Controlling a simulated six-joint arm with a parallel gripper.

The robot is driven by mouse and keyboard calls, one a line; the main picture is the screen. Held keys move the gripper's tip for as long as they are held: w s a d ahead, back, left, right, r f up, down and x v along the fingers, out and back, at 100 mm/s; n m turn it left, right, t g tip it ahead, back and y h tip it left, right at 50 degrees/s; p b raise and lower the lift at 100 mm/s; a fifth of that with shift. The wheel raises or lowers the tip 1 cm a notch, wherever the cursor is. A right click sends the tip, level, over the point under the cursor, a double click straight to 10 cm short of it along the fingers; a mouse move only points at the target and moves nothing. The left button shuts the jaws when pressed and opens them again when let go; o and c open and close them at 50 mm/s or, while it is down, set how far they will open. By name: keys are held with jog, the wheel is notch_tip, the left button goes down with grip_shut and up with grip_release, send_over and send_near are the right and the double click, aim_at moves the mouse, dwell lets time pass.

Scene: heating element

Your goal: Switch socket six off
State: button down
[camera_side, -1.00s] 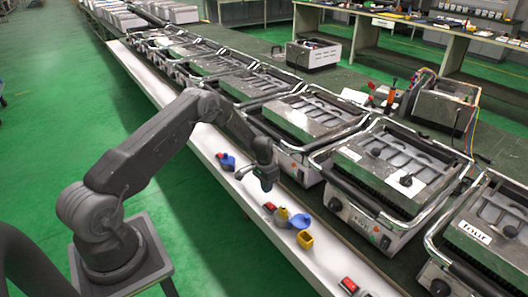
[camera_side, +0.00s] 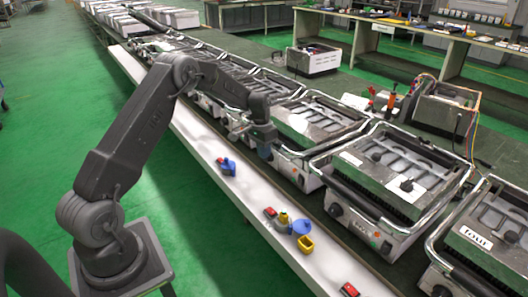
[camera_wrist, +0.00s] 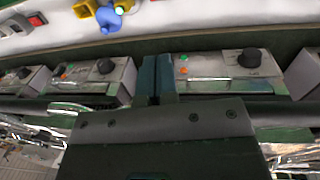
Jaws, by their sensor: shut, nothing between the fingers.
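My gripper (camera_side: 264,146) is shut and empty in front of the row of heating appliances, raised above the white ledge (camera_side: 195,135). Its closed blue-green fingers show in the wrist view (camera_wrist: 158,78), near the front panels with black knobs. A blue connector (camera_side: 227,166) sits on the ledge below the gripper. Farther along are a red switch (camera_side: 270,212), a yellow connector (camera_side: 283,219), a blue socket cover (camera_side: 301,227), a yellow socket piece (camera_side: 305,244) and another red switch (camera_side: 349,289). I cannot tell which socket is number six, or any switch's position.
Metal appliances with handles stand close behind the ledge; a near one (camera_side: 388,175) has a knob and indicator light. A box with cables (camera_side: 440,110) stands behind them. The green floor (camera_side: 215,235) in front of the ledge is clear.

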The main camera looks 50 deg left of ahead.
jog(key=shift+f, duration=0.1)
send_over(272, 212)
jog(key=a, duration=0.1)
notch_tip(272, 212, down, 14)
jog(key=r, duration=0.1)
jog(key=shift+a+f, duration=0.2)
jog(key=shift+f, duration=0.05)
jog(key=f, duration=0.6)
jog(key=d+f, duration=0.1)
jog(key=f, duration=0.3)
jog(key=shift+d, duration=0.1)
jog(key=shift+s+d+f, duration=0.1)
jog(key=shift+d+f, duration=0.05)
jog(key=shift+f, duration=0.1)
